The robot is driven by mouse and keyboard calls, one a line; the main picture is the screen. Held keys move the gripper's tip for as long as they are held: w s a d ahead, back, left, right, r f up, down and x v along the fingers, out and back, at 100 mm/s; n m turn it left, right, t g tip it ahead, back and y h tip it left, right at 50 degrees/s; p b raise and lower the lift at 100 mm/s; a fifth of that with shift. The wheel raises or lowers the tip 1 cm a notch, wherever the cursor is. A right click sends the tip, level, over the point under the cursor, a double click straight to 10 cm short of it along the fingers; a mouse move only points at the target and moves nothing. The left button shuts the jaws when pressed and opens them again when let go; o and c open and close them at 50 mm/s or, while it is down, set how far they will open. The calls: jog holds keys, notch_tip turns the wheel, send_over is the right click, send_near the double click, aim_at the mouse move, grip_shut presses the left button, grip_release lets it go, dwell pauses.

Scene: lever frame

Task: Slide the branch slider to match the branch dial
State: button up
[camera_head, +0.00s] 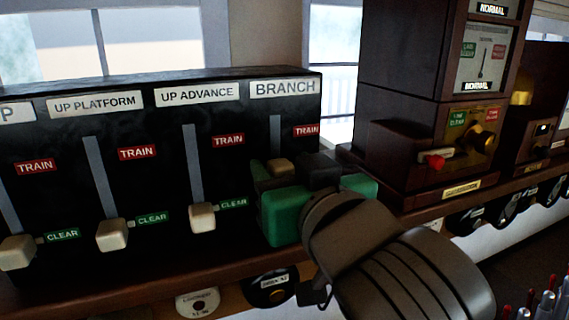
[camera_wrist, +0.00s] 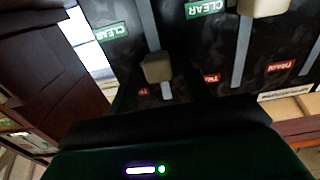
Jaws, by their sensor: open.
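The branch slider's cream knob (camera_head: 282,167) sits partway along its vertical grey slot, under the BRANCH label (camera_head: 284,88). My gripper (camera_head: 290,172), green with dark fingers, is open in front of it. The knob appears between the fingers; I cannot tell whether they touch it. In the wrist view, turned round, the knob (camera_wrist: 158,68) is between the green CLEAR label (camera_wrist: 112,31) and a partly hidden red TRAIN label (camera_wrist: 143,91), nearer TRAIN. The gripper hides the slot's lower part in the head view. I cannot identify a branch dial.
UP ADVANCE (camera_head: 203,216) and UP PLATFORM (camera_head: 111,235) knobs are low, beside CLEAR. A wooden instrument cabinet (camera_head: 395,100) stands close on the right. Round dials or plates (camera_head: 270,285) hang below the shelf, one partly behind my arm. Lever tops (camera_head: 545,300) show at lower right.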

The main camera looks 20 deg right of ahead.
jog(key=shift+c, duration=0.4)
grip_shut()
notch_tip(320, 180, up, 5)
jog(key=p, duration=0.3)
jog(key=shift+r+p, duration=0.15)
jog(key=shift+p, duration=0.15)
jog(key=shift+o, duration=0.4)
grip_release()
jog(key=s+b, duration=0.2)
jog(key=s, duration=0.6)
jog(key=shift+a, duration=0.15)
